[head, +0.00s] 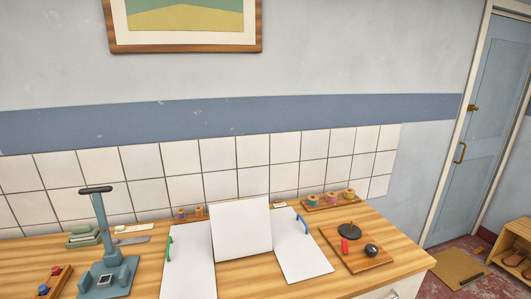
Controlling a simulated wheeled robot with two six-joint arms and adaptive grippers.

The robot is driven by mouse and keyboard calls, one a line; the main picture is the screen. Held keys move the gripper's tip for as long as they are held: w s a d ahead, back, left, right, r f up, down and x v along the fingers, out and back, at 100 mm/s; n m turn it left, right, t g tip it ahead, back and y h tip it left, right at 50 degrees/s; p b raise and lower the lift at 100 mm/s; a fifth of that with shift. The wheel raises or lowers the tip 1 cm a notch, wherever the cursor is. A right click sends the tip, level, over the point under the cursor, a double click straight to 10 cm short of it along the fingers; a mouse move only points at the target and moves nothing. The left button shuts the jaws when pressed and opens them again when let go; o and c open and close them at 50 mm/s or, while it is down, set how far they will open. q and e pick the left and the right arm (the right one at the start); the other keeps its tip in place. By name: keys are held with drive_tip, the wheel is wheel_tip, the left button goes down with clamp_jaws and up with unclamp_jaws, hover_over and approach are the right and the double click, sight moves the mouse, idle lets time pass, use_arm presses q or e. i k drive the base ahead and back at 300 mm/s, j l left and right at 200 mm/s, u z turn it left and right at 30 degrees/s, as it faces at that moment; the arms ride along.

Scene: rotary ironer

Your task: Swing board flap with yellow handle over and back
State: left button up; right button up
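Three white flat panels are on the wooden worktop. The left panel (188,265) lies flat with a green handle (169,249) at its left edge. The right panel (302,252) lies flat with a blue handle (302,224) near its upper right corner. The middle panel (241,231) looks raised and tilted between them, its face toward me. Neither of my grippers is in view.
A blue-grey press (104,255) stands left, near a tray with red and blue pieces (53,280). A wooden board (372,262) with a red cylinder and black parts lies right. Spools (330,199) line the back by the tiles. Worktop (250,285) in front is bare.

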sight(241, 228)
drive_tip(key=k+j+z, duration=0.15)
drive_tip(key=j, duration=0.45)
drive_tip(key=k+j+z, duration=0.15)
drive_tip(key=j, duration=0.45)
drive_tip(key=k+j+z, duration=0.2)
drive_tip(key=j, duration=0.35)
drive_tip(key=k+j+z, duration=0.15)
drive_tip(key=k+j, duration=0.2)
drive_tip(key=j, duration=0.15)
drive_tip(key=k+j+z, duration=0.15)
drive_tip(key=k+j, duration=0.15)
drive_tip(key=j, duration=0.2)
drive_tip(key=k+j+z, duration=0.15)
drive_tip(key=k+j, duration=0.15)
drive_tip(key=j, duration=0.15)
drive_tip(key=i+l+u, duration=0.1)
drive_tip(key=u, duration=0.3)
drive_tip(key=i+l+u, duration=0.1)
drive_tip(key=u, duration=0.35)
drive_tip(key=l+u, duration=0.25)
drive_tip(key=u, duration=0.15)
drive_tip(key=i+l+u, duration=0.1)
drive_tip(key=l+u, duration=0.25)
drive_tip(key=l, duration=1.15)
drive_tip(key=l+u, duration=0.35)
drive_tip(key=l, duration=1.1)
drive_tip(key=k+l, duration=0.1)
drive_tip(key=l, duration=0.45)
drive_tip(key=i, duration=0.15)
